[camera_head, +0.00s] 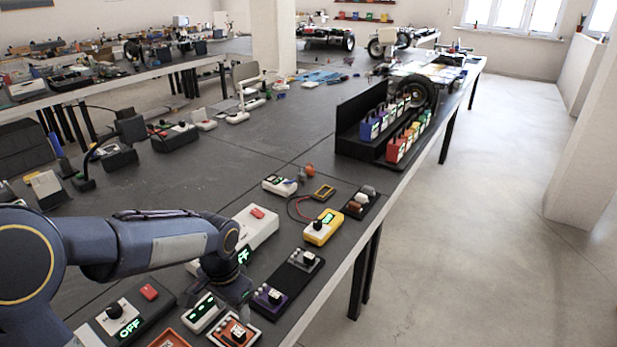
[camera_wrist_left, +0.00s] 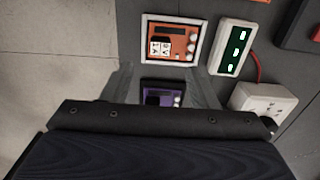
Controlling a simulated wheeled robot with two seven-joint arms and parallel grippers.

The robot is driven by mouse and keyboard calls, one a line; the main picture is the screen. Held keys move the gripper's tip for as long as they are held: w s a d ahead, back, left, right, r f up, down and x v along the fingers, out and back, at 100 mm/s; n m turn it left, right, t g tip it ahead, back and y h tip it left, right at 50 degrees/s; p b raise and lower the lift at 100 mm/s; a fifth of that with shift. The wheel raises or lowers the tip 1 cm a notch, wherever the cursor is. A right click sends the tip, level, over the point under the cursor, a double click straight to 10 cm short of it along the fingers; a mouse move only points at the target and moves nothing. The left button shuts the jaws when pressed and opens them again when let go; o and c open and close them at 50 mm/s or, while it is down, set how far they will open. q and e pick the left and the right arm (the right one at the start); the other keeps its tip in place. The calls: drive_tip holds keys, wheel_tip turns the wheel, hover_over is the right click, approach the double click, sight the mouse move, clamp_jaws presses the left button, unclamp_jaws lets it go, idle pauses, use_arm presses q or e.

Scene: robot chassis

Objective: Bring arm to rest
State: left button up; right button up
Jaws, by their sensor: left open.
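My left arm (camera_head: 150,243) comes in from the left over the near part of the dark workbench (camera_head: 215,175). My left gripper (camera_head: 236,296) points down close above the bench, among small electronic modules, and is partly hidden by its own wrist. In the left wrist view the gripper (camera_wrist_left: 163,85) has its two fingers spread apart. A purple module (camera_wrist_left: 163,93) shows between the fingers, partly covered by the gripper body. I cannot tell if the fingers touch it. Nothing is seen held. My right gripper is not in view.
Near the gripper are an orange module (camera_head: 235,334), a green-display white box (camera_head: 203,313), a large white box (camera_head: 250,228) and a yellow multimeter (camera_head: 323,228). A black rack (camera_head: 350,143) with colored packs stands farther back. The floor at right (camera_head: 480,250) is clear.

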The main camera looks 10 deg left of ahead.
use_arm(q)
drive_tip(key=s+d+r+n+t+h, duration=0.2)
drive_tip(key=s+r+n, duration=0.1)
drive_tip(key=s, duration=0.5)
drive_tip(key=s+d+r+n+t+h, duration=0.1)
drive_tip(key=s+d+r+n+t, duration=0.1)
drive_tip(key=s+r, duration=0.3)
drive_tip(key=s+n+t, duration=0.1)
drive_tip(key=s, duration=0.3)
drive_tip(key=shift+t+h, duration=0.3)
drive_tip(key=shift+h, duration=0.1)
